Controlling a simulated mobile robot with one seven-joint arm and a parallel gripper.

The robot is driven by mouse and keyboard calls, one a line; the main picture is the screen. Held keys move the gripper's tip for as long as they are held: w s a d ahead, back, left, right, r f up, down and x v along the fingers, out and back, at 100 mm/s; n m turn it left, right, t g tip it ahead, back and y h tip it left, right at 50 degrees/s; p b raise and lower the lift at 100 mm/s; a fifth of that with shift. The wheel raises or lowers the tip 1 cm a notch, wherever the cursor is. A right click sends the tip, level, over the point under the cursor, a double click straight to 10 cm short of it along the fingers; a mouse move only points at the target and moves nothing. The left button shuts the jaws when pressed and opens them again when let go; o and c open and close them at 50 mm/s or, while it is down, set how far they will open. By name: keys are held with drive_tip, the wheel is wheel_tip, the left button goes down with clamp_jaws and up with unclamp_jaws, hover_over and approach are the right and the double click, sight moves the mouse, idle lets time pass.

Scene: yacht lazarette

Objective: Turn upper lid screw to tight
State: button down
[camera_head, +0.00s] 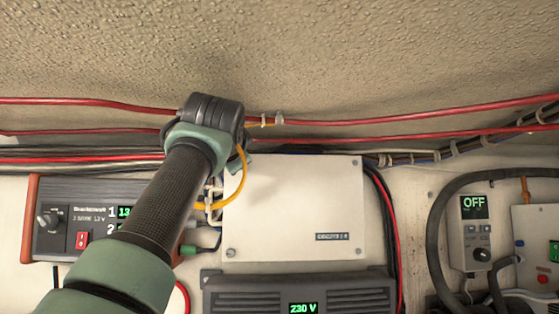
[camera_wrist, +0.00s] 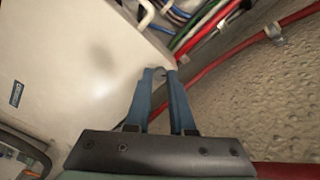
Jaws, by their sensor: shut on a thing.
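The white box lid (camera_head: 300,200) is mounted on the wall, with a small dark label at its lower right. In the wrist view the lid (camera_wrist: 70,60) fills the upper left. My gripper (camera_wrist: 160,73) is shut at the lid's edge, its two blue fingers close together at the tips. In the head view my wrist covers most of the gripper, and a bit of blue finger (camera_head: 241,163) shows at the lid's upper left corner. The upper lid screw is hidden by the fingertips, so I cannot see its angle. A lower lid screw (camera_head: 231,253) shows at the lower left corner.
Red cables (camera_head: 380,121) run along the wall above the lid. A yellow cable (camera_head: 241,180) loops beside my wrist. A power supply (camera_head: 80,205) stands left, a grey 230 V unit (camera_head: 300,295) below, and a panel reading OFF (camera_head: 476,225) right.

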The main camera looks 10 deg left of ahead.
drive_tip(key=m, duration=1)
drive_tip(key=shift+m+b, duration=0.3)
drive_tip(key=shift+b, duration=0.1)
idle(0.3)
drive_tip(key=c, duration=0.8)
unclamp_jaws()
drive_tip(key=shift+o, duration=0.2)
drive_tip(key=shift+a, duration=0.1)
